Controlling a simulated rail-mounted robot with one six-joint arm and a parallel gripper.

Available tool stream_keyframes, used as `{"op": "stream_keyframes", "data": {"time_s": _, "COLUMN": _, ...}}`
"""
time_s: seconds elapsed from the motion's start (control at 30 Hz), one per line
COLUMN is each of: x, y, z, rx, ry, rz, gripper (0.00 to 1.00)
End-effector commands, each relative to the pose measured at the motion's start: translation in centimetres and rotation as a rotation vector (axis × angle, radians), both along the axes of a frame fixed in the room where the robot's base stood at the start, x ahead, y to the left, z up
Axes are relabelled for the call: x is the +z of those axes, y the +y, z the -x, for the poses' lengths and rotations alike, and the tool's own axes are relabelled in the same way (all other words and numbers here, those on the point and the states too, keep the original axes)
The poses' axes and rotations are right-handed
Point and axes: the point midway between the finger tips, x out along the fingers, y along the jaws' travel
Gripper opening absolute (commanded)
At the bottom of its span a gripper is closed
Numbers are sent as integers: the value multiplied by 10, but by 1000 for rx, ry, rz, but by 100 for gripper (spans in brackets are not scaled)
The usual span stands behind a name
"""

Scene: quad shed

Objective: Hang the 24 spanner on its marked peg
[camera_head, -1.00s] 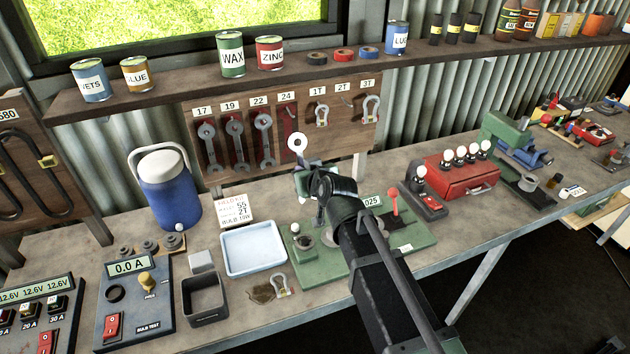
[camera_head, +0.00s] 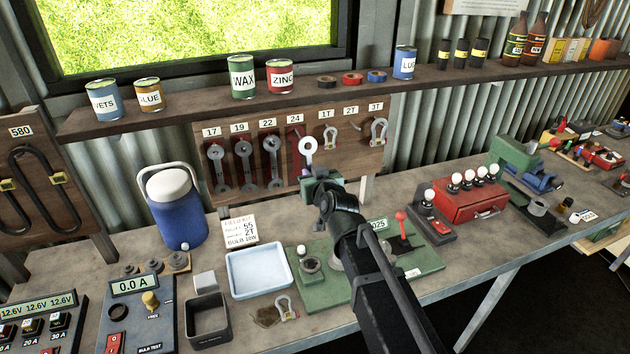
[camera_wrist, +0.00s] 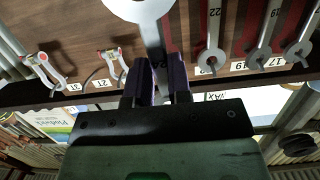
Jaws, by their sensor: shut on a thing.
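My gripper (camera_head: 318,180) is shut on the 24 spanner (camera_head: 308,145) just in front of the pegboard. The spanner's pale ring end points up in the head view, beside the red outline under the 24 label (camera_head: 295,118). In the wrist view, which shows the board upside down, the spanner's shank (camera_wrist: 151,35) runs between my dark fingers (camera_wrist: 157,85) and its ring end is cut off by the top edge. The spanner covers most of the 24 label there. I cannot tell whether the spanner touches the board; its peg is not clearly seen.
Spanners hang under 17 (camera_head: 218,165), 19 (camera_head: 243,165) and 22 (camera_head: 271,160). Shackles hang under 1T (camera_head: 329,136) and 3T (camera_head: 379,132). A shelf (camera_head: 210,112) with cans juts above the board. A blue cooler (camera_head: 176,212) and a tray (camera_head: 259,270) stand on the bench below.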

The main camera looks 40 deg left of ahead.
Motion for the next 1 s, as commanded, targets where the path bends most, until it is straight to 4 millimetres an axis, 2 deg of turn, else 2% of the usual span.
{"op": "stream_keyframes", "data": {"time_s": 0.7, "x": -5, "y": 47, "z": -33, "rx": 0, "ry": 0, "rz": 0, "gripper": 0}}
{"op": "stream_keyframes", "data": {"time_s": 1.0, "x": -16, "y": 57, "z": -39, "rx": 0, "ry": -1, "rz": 1, "gripper": 0}}
